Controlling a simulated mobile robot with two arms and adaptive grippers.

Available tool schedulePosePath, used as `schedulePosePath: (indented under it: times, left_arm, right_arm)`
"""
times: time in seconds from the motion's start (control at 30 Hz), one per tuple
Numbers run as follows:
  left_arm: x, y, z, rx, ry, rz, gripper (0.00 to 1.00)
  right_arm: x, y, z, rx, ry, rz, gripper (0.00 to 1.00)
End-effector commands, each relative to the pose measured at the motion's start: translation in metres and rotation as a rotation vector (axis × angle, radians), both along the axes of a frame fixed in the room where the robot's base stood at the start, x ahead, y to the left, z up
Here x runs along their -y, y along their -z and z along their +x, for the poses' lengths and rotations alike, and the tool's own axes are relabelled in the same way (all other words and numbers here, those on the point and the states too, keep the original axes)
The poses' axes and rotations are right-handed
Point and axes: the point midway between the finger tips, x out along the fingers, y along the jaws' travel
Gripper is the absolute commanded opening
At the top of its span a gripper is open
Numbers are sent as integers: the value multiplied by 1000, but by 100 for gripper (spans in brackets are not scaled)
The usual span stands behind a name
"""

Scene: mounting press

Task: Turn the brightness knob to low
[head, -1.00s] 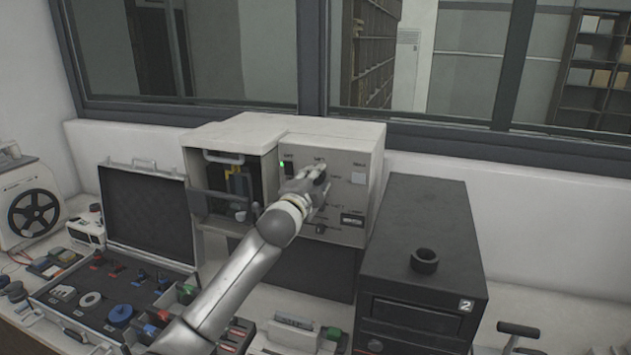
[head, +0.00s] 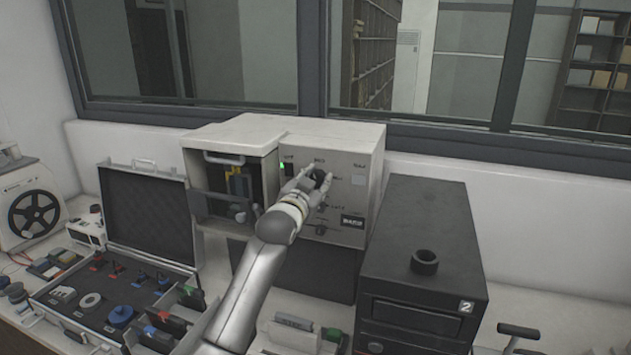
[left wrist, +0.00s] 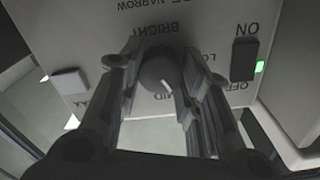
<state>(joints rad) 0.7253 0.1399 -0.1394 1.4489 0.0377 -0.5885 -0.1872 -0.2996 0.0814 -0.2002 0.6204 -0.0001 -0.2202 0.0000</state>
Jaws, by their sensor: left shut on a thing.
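The dark brightness knob (head: 321,174) is on the front panel of the beige press unit (head: 334,137). My left gripper (head: 312,178) is at the knob, with its fingers on either side of it. In the left wrist view the knob (left wrist: 159,72) sits between the two fingers (left wrist: 158,84), which are shut on it. The panel lettering is upside down there. BRIGHT is above the knob, MID below it, and LO, partly hidden, to the right. A pale mark on the knob is on its lower side, near MID. My right gripper is not in view.
The panel also has a power switch (left wrist: 244,60) beside a lit green lamp (left wrist: 259,67). An open case (head: 148,222) with several small parts lies left. A black box marked 2 (head: 430,215) stands close on the right.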

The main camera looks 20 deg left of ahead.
Motion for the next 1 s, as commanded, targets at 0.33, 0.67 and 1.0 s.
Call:
schedulePosePath:
  times: [0.33, 0.67, 1.0]
  left_arm:
    - [0, -1, 0, -13, 1, -333, 9]
    - [0, -1, 0, -23, 1, -636, 8]
    - [0, -1, 0, -29, 1, -858, 8]
  right_arm:
    - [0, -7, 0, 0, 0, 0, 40]
    - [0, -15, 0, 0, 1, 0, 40]
    - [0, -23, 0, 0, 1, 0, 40]
